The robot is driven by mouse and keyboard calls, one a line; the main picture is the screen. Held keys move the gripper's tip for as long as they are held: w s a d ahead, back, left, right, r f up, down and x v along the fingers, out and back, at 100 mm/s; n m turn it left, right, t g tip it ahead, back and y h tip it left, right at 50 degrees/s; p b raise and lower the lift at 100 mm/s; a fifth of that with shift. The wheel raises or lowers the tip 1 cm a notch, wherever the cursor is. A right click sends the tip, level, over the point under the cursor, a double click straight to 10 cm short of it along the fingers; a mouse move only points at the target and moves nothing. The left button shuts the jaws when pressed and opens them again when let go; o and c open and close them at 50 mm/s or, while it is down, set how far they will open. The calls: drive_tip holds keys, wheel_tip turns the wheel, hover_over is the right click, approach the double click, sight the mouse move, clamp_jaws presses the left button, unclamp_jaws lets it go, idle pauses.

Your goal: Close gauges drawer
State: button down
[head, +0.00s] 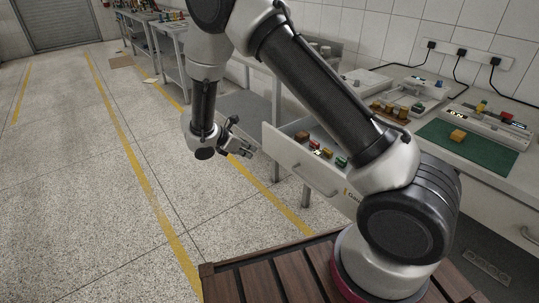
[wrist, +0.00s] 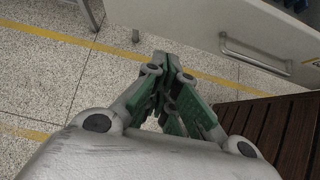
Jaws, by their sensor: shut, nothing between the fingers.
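The gauges drawer (head: 308,172) is a white drawer under the workbench and stands pulled out in the head view. Several small coloured parts lie in it, and its front has a metal bar handle and a label partly hidden by my arm. Its front also shows at the upper right of the wrist view (wrist: 211,18), with the handle (wrist: 258,58). My gripper (head: 247,150) is shut and empty, to the left of the drawer and apart from it. In the wrist view its fingertips (wrist: 167,62) meet, left of the handle.
The workbench (head: 491,153) carries a green mat (head: 482,152) and devices with cables. Another drawer handle (head: 530,236) shows at the right edge. My slatted wooden deck is below. The floor (head: 112,205) with yellow lines is free on the left.

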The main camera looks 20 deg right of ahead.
approach(280, 158)
wheel_tip(280, 158, down, 4)
drive_tip(key=shift+w+d+r, duration=0.15)
drive_tip(key=shift+w+d, duration=0.05)
drive_tip(key=shift+d, duration=0.55)
drive_tip(key=shift+w+d+r, duration=0.2)
drive_tip(key=shift+d, duration=0.55)
drive_tip(key=w+d, duration=0.3)
drive_tip(key=d, duration=0.7)
drive_tip(key=w+d, duration=0.4)
drive_tip(key=d, duration=0.7)
drive_tip(key=w+d, duration=0.4)
drive_tip(key=d, duration=0.6)
drive_tip(key=shift+w+d, duration=0.2)
drive_tip(key=shift+d, duration=0.15)
drive_tip(key=shift+w+d, duration=0.25)
drive_tip(key=shift+d, duration=0.25)
drive_tip(key=shift+d+r, duration=0.2)
